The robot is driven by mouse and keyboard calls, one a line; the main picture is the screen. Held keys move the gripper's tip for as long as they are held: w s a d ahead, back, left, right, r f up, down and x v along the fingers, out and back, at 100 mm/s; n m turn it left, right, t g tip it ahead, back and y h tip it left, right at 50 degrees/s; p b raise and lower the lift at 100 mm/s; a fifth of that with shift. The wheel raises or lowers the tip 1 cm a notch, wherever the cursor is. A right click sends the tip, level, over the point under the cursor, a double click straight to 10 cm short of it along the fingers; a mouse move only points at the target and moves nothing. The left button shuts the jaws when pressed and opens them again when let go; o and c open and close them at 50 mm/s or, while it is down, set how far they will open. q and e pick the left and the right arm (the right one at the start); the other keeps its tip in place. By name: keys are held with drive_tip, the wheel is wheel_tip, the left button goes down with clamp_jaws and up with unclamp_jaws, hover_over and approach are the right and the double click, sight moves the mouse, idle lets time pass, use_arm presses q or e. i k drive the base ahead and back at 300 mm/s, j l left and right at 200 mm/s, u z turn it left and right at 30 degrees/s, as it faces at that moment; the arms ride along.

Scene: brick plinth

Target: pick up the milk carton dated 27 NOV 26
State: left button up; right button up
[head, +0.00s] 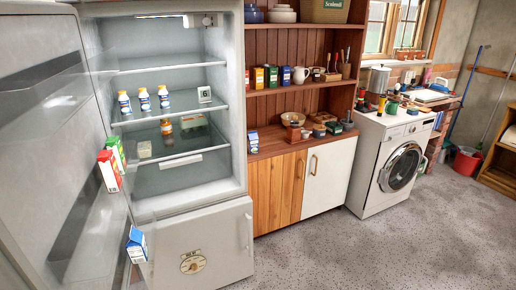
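Several cartons that could be milk show, and no date can be read on any of them. A red and white carton (109,172) and a green and white carton (117,150) stand on the inside of the open fridge door, at the left. A blue and white carton (137,245) sits lower on the same door. Another small blue and white carton (253,142) stands on the wooden cabinet top, just right of the fridge. Neither of my grippers is in view.
A washing machine (392,170) stands right; the speckled floor (340,255) in front is clear.

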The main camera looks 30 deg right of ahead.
sight(253, 139)
drive_tip(key=l, duration=0.5)
drive_tip(key=i+l+z, duration=0.1)
drive_tip(key=l, duration=0.4)
drive_tip(key=i+l, duration=0.1)
drive_tip(key=l, duration=0.35)
drive_tip(key=i+l+z, duration=0.1)
drive_tip(key=l, duration=0.4)
